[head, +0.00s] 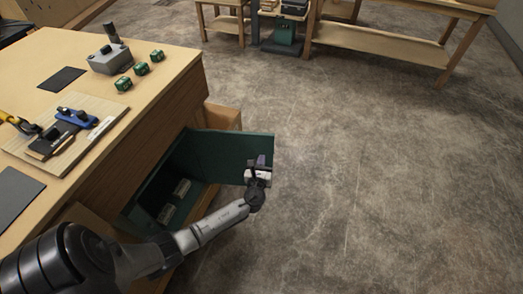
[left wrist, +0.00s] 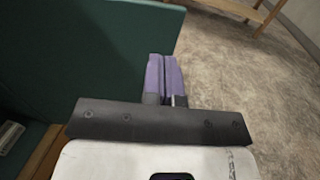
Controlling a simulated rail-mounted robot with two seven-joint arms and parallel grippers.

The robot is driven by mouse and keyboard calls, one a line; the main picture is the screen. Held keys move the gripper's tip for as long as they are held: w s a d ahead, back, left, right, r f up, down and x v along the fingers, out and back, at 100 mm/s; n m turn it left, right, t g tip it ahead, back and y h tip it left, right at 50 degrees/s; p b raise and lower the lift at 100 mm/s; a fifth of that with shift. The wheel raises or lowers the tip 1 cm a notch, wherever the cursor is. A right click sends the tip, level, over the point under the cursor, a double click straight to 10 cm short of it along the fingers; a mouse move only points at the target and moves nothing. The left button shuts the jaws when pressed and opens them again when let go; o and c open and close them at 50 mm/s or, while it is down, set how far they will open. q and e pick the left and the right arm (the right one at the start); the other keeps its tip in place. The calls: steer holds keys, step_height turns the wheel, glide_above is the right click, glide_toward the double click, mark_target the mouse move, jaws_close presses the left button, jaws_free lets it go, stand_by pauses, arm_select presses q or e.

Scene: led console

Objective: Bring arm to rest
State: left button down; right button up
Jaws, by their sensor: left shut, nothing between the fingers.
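My left gripper (head: 262,161) is at the outer end of an open green drawer or cabinet door (head: 232,155), low beside the wooden workbench (head: 150,110). In the left wrist view its purple-grey fingers (left wrist: 166,78) are closed together with nothing between them. The green panel (left wrist: 90,60) stands just left of the fingers there; I cannot tell whether they touch it. My left arm reaches in from the lower left in the head view. My right gripper is in neither view.
On the bench are a grey box (head: 110,60), several small green parts (head: 141,68) and a wooden board (head: 66,150) with tools. The concrete floor (head: 390,170) to the right is clear. Another bench (head: 385,40) stands at the back.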

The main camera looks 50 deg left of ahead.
arm_select(q)
steer(key=p+v, duration=0.1)
steer(key=v, duration=0.7)
steer(key=shift+w+d+p, duration=0.25)
steer(key=shift+w+p, duration=0.05)
steer(key=shift+p, duration=0.1)
steer(key=shift+r, duration=0.1)
